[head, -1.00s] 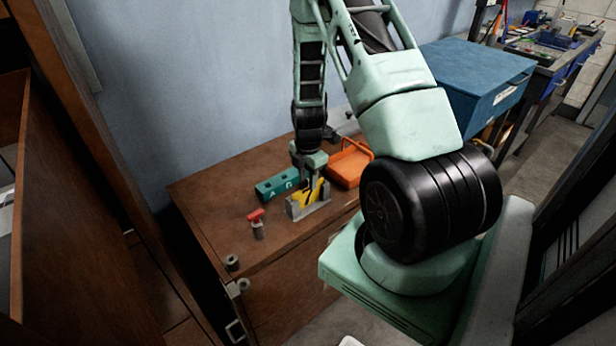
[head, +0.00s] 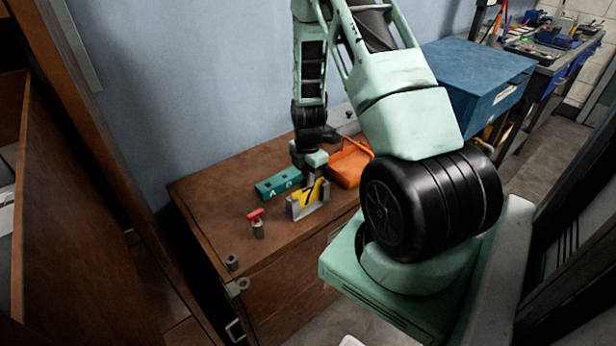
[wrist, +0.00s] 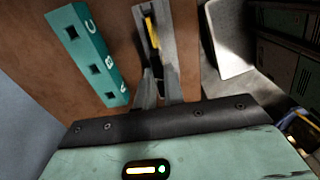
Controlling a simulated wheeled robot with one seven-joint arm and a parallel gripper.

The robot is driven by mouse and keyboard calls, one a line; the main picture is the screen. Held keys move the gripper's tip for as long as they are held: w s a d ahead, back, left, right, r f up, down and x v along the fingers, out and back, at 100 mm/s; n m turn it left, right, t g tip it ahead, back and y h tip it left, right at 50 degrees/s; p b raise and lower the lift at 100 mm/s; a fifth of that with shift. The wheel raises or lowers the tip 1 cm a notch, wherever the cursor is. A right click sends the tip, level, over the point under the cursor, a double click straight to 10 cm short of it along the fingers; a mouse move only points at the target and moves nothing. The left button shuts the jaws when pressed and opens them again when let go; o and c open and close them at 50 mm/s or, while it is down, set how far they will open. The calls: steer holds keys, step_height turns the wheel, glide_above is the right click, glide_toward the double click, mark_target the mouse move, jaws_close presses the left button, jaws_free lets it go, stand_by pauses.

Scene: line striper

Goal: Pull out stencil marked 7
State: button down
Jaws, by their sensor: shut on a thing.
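The yellow stencil (head: 311,192) with a black 7 on it stands upright at the grey slotted holder (head: 294,212) on the brown cabinet top. My gripper (head: 312,174) is above it with its fingers shut on its upper part. In the wrist view a thin yellow strip of the stencil (wrist: 151,32) shows along the grey holder (wrist: 168,50), just past my gripper's fingers (wrist: 158,82). The stencil's lower edge is hidden by the holder, so I cannot tell how deep it sits.
A teal block (head: 279,184) with letters and square holes lies left of the holder. An orange tray (head: 349,165) stands behind right. A red-topped peg (head: 257,222) stands front left. The cabinet top (head: 215,205) is clear at left. A blue box (head: 475,75) is at right.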

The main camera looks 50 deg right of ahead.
steer(key=shift+r+p, duration=0.5)
steer(key=shift+r, duration=0.25)
step_height(320, 180, up, 8)
steer(key=p, duration=0.6)
stand_by(0.9)
